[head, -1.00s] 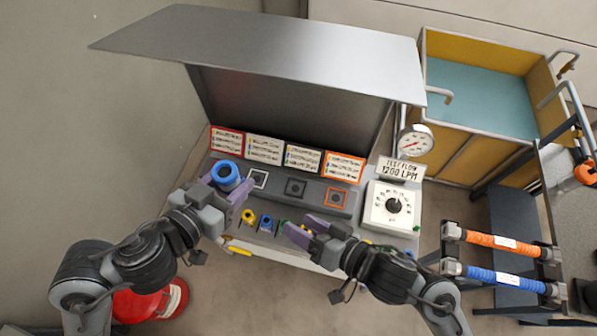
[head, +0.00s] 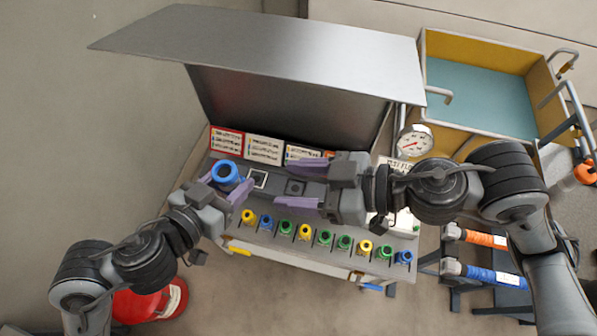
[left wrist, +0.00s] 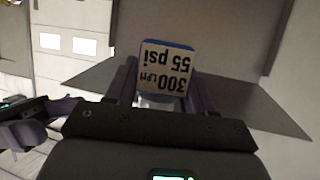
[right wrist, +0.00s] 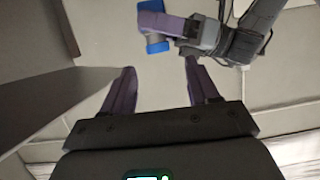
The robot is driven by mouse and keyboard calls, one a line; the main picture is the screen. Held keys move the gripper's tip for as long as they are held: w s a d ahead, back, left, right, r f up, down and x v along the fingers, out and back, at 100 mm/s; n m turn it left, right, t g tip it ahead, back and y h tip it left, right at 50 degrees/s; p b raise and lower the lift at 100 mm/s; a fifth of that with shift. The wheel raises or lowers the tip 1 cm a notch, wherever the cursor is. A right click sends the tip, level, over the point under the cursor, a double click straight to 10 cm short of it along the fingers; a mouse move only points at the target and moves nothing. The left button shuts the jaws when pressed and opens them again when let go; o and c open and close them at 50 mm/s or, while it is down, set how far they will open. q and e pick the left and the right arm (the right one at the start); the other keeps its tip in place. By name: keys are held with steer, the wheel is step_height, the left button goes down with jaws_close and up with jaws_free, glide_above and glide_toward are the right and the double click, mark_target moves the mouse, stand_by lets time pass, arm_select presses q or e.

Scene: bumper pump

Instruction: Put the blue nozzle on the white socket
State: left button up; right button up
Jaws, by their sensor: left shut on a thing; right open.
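The blue nozzle (head: 227,175) is in my left gripper (head: 226,187), which is shut on it near the left end of the grey socket panel. The white socket (head: 257,179), a white-outlined square, lies just right of the nozzle and looks empty. The nozzle also shows in the right wrist view (right wrist: 155,44). My right gripper (head: 303,186) is open and empty above the panel's middle, its fingers pointing left toward the nozzle. Whether the nozzle touches the panel cannot be told.
A black-outlined socket (head: 295,188) lies between the right gripper's fingers. My right arm hides the orange socket. Several small yellow, blue and green nozzles (head: 305,232) stand along the front row. A metal hood (head: 260,55) overhangs the panel from behind.

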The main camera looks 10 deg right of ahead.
mark_target(233, 174)
steer(key=x, duration=0.4)
steer(key=r+x, duration=0.1)
steer(key=x, duration=0.2)
steer(key=w+x, duration=0.1)
steer(key=x, duration=0.3)
steer(key=shift+a+r, duration=0.25)
steer(key=shift+a, duration=0.15)
steer(key=shift+c, duration=0.4)
steer(key=c, duration=0.7)
arm_select(q)
steer(key=o, duration=0.8)
arm_select(e)
steer(key=shift+c, duration=1)
arm_select(q)
steer(key=o, duration=0.5)
steer(key=shift+f, duration=0.1)
